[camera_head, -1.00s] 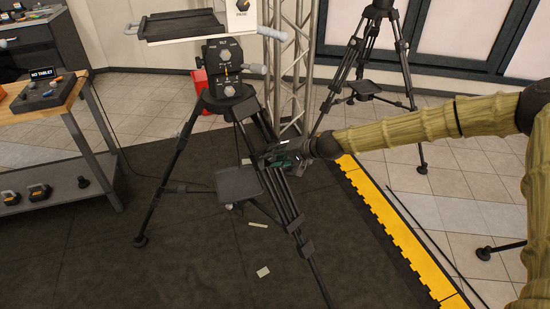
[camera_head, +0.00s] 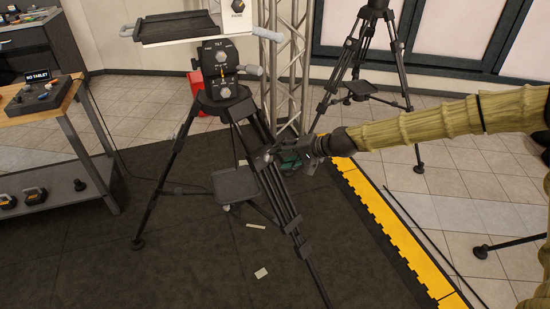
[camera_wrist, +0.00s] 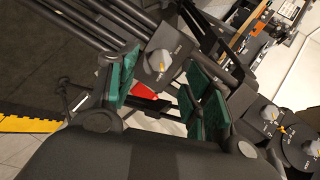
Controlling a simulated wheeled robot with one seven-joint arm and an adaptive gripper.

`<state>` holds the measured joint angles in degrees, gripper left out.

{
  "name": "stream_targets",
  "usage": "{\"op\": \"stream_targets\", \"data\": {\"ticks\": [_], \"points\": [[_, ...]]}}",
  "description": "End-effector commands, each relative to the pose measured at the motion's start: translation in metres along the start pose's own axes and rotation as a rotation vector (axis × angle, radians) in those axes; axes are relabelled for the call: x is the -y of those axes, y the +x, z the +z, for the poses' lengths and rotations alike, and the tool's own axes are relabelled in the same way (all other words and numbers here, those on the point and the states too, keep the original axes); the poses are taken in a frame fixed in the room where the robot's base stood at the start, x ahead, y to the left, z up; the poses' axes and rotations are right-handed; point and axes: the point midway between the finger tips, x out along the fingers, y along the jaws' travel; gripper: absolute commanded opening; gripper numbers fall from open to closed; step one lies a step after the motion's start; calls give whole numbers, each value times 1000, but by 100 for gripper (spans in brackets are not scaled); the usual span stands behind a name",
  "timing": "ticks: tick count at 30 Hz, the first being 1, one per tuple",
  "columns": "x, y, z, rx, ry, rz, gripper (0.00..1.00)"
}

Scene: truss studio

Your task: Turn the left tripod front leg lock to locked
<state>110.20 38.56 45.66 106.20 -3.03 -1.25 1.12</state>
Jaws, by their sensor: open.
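The left tripod (camera_head: 227,101) stands upright on the dark mat, and its front leg (camera_head: 284,204) slopes down toward the lower right. The plate's markings are too small to read.
More knobs (camera_wrist: 268,114) show on the tripod head at right in the wrist view. A truss (camera_head: 291,70) stands close behind. A second tripod (camera_head: 364,60) is at the back right. A workbench (camera_head: 58,115) is at left. The mat in front is mostly clear.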

Motion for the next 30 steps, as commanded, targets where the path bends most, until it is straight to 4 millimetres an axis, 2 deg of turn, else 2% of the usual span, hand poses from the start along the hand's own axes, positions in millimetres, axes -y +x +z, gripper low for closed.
{"op": "stream_targets", "data": {"ticks": [6, 12, 18, 30], "points": [[0, -36, -1, -1, 0, -1, 50], [-1, -58, -1, -1, 1, 0, 50], [0, -68, 0, 1, 0, 0, 50], [-1, -68, 0, 1, 0, 0, 50]]}}
